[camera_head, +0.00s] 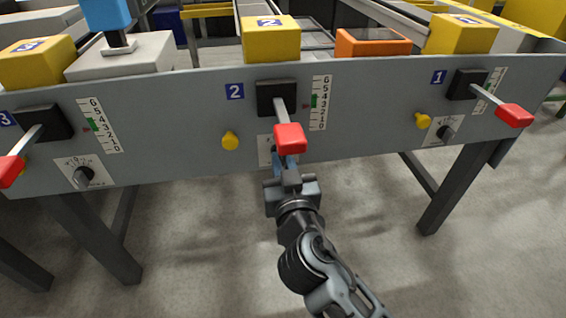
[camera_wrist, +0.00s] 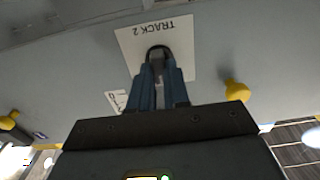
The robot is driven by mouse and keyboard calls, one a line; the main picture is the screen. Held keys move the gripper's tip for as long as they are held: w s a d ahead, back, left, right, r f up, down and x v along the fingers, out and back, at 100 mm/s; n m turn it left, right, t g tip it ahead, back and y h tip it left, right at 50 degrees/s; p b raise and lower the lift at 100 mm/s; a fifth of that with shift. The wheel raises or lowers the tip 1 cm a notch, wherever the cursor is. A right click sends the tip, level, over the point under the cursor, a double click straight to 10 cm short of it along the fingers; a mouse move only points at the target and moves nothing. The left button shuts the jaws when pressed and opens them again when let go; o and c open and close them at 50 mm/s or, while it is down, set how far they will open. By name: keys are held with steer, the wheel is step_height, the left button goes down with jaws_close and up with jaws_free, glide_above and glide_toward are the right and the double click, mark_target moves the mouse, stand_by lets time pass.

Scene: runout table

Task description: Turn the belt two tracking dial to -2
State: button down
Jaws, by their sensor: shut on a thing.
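The belt two tracking dial (camera_wrist: 158,49) is a dark round knob on a white plate (camera_wrist: 184,58) marked TRACK 2, which appears upside down in the wrist view. My gripper (camera_wrist: 160,66) has its blue fingers shut on the dial. In the head view my gripper (camera_head: 286,164) reaches up to the grey panel below the number 2 sign (camera_head: 235,91). The plate's left edge (camera_head: 264,150) shows there, but the dial is hidden behind my gripper and the lever. The dial's pointer and most of its scale are covered, so its setting cannot be read.
Belt two's red-handled lever (camera_head: 290,137) juts out just above my gripper. A yellow knob (camera_head: 230,140) is left of it. Similar dials for belt three (camera_head: 84,176) and belt one (camera_head: 446,132) sit either side, with red levers (camera_head: 514,115). The floor below is clear.

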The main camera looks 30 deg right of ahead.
steer(key=shift+n, duration=0.3)
steer(key=n, duration=0.3)
steer(key=shift+a+n+p, duration=0.15)
steer(key=shift+n+p, duration=0.5)
steer(key=shift+n, duration=1.35)
steer(key=c, duration=1.1)
jaws_free()
steer(key=v, duration=0.7)
steer(key=shift+s, duration=0.35)
steer(key=shift+a, duration=0.1)
